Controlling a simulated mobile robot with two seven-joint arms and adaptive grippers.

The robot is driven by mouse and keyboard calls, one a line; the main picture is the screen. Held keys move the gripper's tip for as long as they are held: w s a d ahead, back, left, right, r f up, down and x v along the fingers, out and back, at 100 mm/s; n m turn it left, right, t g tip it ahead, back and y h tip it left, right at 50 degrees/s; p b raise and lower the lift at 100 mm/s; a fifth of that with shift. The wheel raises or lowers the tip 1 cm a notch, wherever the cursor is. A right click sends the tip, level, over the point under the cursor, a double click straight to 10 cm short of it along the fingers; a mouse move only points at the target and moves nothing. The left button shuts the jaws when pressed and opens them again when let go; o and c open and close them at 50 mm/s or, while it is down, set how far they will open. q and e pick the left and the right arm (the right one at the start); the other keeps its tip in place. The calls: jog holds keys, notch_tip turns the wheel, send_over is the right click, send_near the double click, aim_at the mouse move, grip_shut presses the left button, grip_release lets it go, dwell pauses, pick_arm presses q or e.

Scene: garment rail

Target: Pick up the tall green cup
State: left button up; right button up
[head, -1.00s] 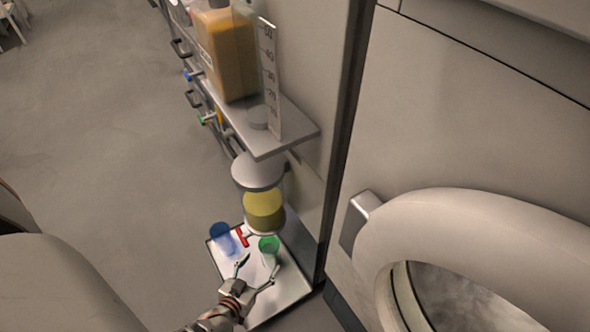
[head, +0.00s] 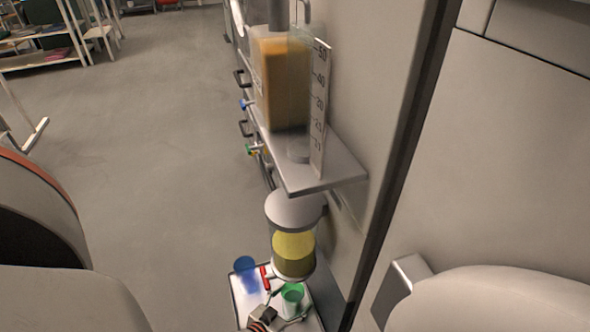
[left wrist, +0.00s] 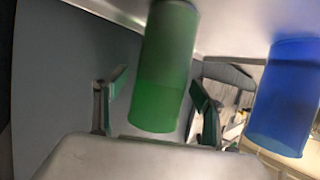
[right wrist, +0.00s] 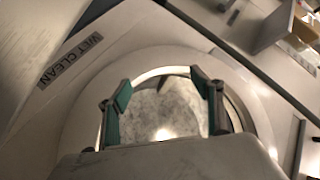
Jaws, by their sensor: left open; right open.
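The green cup (head: 291,298) stands on a white tray (head: 240,308) at the bottom of the head view, below a clear dispenser with yellow liquid. In the left wrist view the green cup (left wrist: 166,70) appears between the two fingers. My left gripper (left wrist: 155,100) is open with a finger on each side of the cup; whether they touch it I cannot tell. In the head view my left gripper (head: 281,312) is at the cup, partly cut off by the lower edge. My right gripper (right wrist: 162,95) is open and empty, facing a round washer door.
A blue cup (head: 246,274) stands left of the green one and also shows in the left wrist view (left wrist: 285,98). The yellow dispenser (head: 293,247) hangs close above the tray. A shelf (head: 330,178) carries an orange container (head: 283,85). The washer (head: 500,295) is at right.

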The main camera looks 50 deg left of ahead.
pick_arm(q)
jog(key=shift+w, duration=0.1)
jog(key=c, duration=1.5)
jog(key=shift+r, duration=0.1)
jog(key=shift+c, duration=0.3)
